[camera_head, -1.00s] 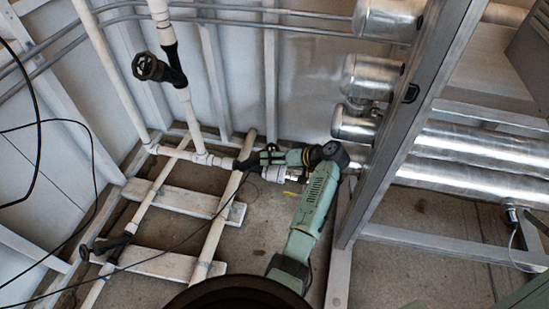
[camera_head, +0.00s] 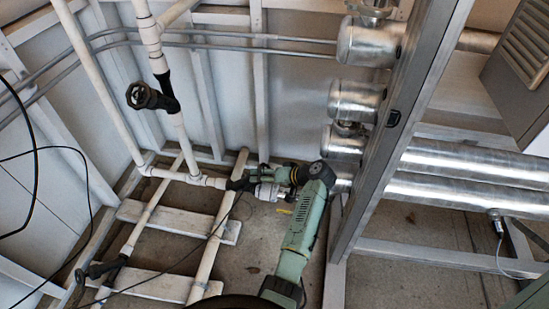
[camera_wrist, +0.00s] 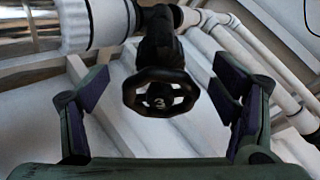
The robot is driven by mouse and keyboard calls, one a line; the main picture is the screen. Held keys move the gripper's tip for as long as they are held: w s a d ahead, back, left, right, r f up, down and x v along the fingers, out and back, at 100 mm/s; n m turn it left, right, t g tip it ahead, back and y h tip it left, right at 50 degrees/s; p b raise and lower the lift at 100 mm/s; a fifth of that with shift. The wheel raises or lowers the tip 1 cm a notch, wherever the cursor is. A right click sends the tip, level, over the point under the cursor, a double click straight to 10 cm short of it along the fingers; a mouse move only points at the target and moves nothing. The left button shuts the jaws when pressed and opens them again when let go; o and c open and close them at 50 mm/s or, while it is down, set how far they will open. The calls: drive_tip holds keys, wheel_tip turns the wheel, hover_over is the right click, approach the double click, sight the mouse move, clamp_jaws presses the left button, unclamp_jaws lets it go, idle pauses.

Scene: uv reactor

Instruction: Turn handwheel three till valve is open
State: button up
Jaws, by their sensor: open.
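Handwheel three (camera_wrist: 160,92) is a black spoked wheel with a white "3" on its hub, near the middle of the wrist view. Its black valve body (camera_wrist: 160,45) sits behind it on white pipework. My gripper (camera_wrist: 157,97) is open, with one dark-padded finger on each side of the wheel and a visible gap to both. The wheel appears in front of my palm; I cannot tell its depth between the fingers. In the head view my gripper (camera_head: 262,180) is by the black valve (camera_head: 239,184) on the low white pipe, and its wheel is hidden.
Another black handwheel (camera_head: 143,96) is on the upright pipe at upper left, and a black valve (camera_head: 95,270) is at lower left. A thin cable crosses the floor pipes.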

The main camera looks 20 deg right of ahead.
drive_tip(key=m+p, duration=0.1)
drive_tip(key=p, duration=0.1)
drive_tip(key=r+m+p, duration=0.1)
drive_tip(key=m, duration=0.1)
drive_tip(key=m+h+p, duration=0.1)
drive_tip(key=m+p, duration=0.1)
drive_tip(key=shift+a+r+g+p, duration=0.25)
drive_tip(key=shift+a+g+p, duration=0.05)
drive_tip(key=shift+a+p, duration=0.05)
drive_tip(key=m+p, duration=0.1)
drive_tip(key=m, duration=0.1)
drive_tip(key=m+g+h+p, duration=0.1)
drive_tip(key=m+p, duration=0.1)
drive_tip(key=w+m+p, duration=0.1)
drive_tip(key=m+p, duration=0.1)
drive_tip(key=m, duration=0.1)
drive_tip(key=shift+a+r+g, duration=0.2)
drive_tip(key=shift+a+g, duration=0.05)
drive_tip(key=shift+g, duration=0.15)
drive_tip(key=m, duration=0.2)
drive_tip(key=m+g+p, duration=0.1)
drive_tip(key=m, duration=0.1)
drive_tip(key=shift+w, duration=0.35)
drive_tip(key=v, duration=1.1)
drive_tip(key=shift+a, duration=0.2)
drive_tip(key=shift+c, duration=0.5)
